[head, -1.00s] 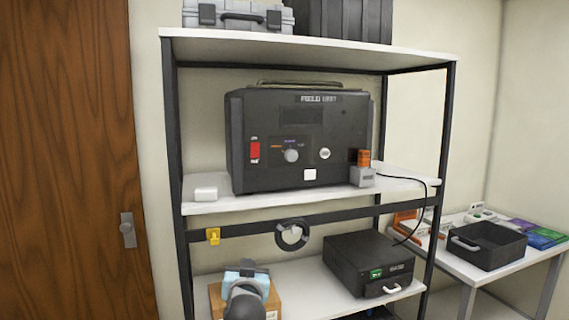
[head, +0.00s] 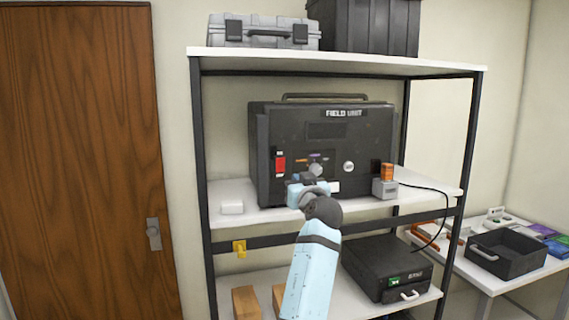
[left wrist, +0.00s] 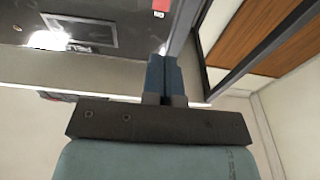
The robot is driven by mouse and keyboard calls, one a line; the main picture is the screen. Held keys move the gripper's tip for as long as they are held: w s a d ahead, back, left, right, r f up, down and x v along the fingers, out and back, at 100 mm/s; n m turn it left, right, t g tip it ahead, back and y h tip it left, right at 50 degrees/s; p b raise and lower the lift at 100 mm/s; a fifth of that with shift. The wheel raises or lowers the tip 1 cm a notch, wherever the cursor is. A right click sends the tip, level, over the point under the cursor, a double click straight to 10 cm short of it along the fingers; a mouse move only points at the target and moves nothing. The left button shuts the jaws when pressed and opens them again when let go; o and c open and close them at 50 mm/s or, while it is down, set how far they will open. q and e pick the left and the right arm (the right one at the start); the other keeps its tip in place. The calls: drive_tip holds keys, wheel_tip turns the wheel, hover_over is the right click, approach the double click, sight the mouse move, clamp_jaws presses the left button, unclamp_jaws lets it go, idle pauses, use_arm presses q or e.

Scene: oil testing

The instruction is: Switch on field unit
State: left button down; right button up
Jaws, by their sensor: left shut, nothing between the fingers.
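The field unit (head: 350,135) is a dark box with a top handle on the middle shelf. Its red switch (head: 280,165) is on the left of its front face, with a knob (head: 315,169) and a round white button (head: 348,167) to the right. My left arm reaches up in front of the unit, and my left gripper (head: 308,190) is in front of the lower panel, right of and below the switch. In the left wrist view the gripper (left wrist: 165,75) has its blue fingers together and empty; the red switch (left wrist: 161,6) shows at the top edge. My right gripper is not in view.
A black device (head: 375,265) is on the shelf below. A side table holds a black tray (head: 505,252).

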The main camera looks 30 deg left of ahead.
sight(281, 160)
use_arm(q)
drive_tip(key=p+x, duration=0.4)
drive_tip(key=x, duration=0.8)
drive_tip(key=shift+w+a+r, duration=0.15)
drive_tip(key=shift+w+a, duration=0.1)
drive_tip(key=shift+a, duration=0.05)
drive_tip(key=shift+w+a, duration=0.4)
drive_tip(key=shift+a, duration=0.05)
